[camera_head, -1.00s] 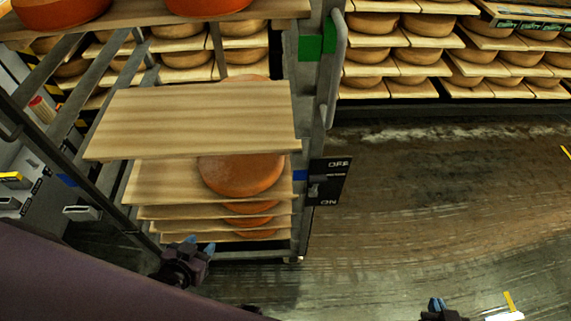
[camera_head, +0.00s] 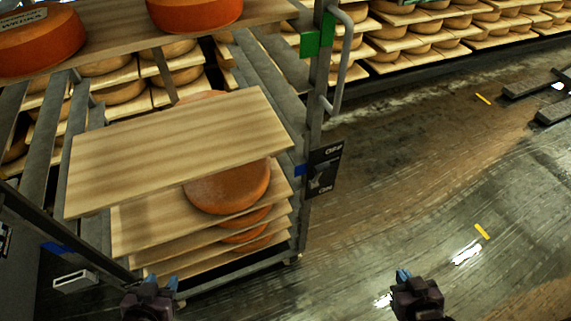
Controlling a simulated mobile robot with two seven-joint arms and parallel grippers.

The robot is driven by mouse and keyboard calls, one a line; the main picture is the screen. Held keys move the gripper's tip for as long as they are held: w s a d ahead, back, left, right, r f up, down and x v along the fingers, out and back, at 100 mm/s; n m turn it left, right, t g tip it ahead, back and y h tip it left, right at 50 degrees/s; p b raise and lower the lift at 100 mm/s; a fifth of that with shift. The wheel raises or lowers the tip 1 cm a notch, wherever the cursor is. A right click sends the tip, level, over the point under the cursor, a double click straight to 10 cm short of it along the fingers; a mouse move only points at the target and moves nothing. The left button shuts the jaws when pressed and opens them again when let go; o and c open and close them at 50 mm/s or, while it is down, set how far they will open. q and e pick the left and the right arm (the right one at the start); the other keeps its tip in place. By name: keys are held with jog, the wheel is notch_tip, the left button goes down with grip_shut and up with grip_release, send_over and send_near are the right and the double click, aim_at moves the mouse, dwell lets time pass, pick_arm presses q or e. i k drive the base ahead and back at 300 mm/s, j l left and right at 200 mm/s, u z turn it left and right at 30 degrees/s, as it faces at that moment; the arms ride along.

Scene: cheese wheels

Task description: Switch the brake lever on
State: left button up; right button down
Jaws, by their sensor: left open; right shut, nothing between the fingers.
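The brake lever (camera_head: 320,179) is a small grey handle on a black plate (camera_head: 323,168) fixed to the right front post of the cheese rack. The plate has OFF at its top and ON at its bottom, and the lever sits around the middle of the plate; I cannot tell its exact setting. My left gripper (camera_head: 151,284) is at the bottom, below and left of the lever, open and touching nothing. My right gripper (camera_head: 404,275) is at the bottom right, shut and empty, below and right of the lever. Both are well apart from the lever.
The rack (camera_head: 313,125) holds wooden boards (camera_head: 180,150) and orange cheese wheels (camera_head: 230,187). A grey handle bar (camera_head: 342,65) rises above the lever plate. Shelves of cheese (camera_head: 440,35) stand behind. The wet floor (camera_head: 420,165) right of the rack is clear.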

aim_at(319, 169)
jog(key=k+j, duration=0.1)
jog(key=j, duration=0.4)
jog(key=k+j, duration=0.1)
jog(key=j, duration=0.4)
jog(key=k+j, duration=0.1)
jog(key=j, duration=0.35)
jog(key=k+j, duration=0.1)
jog(key=j, duration=0.4)
